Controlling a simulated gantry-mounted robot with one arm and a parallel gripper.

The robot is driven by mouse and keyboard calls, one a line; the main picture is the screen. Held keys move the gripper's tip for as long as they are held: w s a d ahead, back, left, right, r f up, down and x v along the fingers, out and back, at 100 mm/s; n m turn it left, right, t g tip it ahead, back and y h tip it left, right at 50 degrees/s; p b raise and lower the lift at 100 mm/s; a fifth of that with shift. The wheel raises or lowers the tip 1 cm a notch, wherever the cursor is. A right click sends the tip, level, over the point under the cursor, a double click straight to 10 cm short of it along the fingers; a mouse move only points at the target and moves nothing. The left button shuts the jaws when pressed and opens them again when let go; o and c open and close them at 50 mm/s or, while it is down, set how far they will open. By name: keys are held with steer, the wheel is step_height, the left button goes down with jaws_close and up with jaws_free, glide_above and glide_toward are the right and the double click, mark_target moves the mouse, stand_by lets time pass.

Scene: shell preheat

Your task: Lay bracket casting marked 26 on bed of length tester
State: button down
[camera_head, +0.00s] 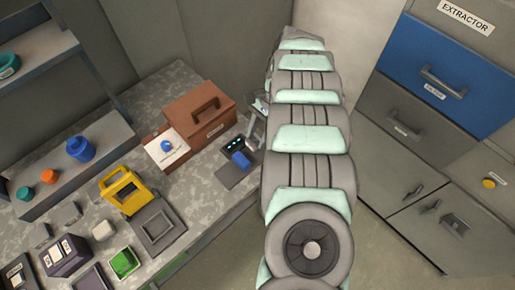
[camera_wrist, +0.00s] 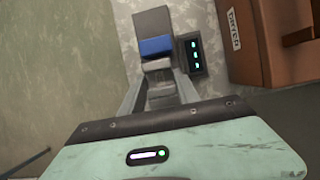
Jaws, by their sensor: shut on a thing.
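My gripper (camera_head: 256,118) is low over the right end of the bench in the head view, partly hidden by my arm. In the wrist view my gripper (camera_wrist: 157,82) is shut on a small grey piece, taken as the bracket casting (camera_wrist: 156,64). No number can be read on it. The length tester (camera_head: 232,178) has a dark grey bed, a blue part and a panel with green lights. In the wrist view its panel (camera_wrist: 194,54) is right of the fingers, and the blue part (camera_wrist: 156,46) is just beyond the held piece. I cannot tell whether the piece touches the bed.
A brown lidded box (camera_head: 202,112) with a handle stands close to the tester. A white-topped stand (camera_head: 166,148) with a blue ring, a yellow frame device (camera_head: 124,188), a grey square tray (camera_head: 158,226) and a green bin (camera_head: 124,262) are further left. Drawers (camera_head: 425,120) stand at right.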

mark_target(254, 154)
steer(key=shift+f+b, duration=0.3)
steer(key=shift+f, duration=2.9)
steer(key=shift+f, duration=0.2)
steer(key=c, duration=0.9)
jaws_free()
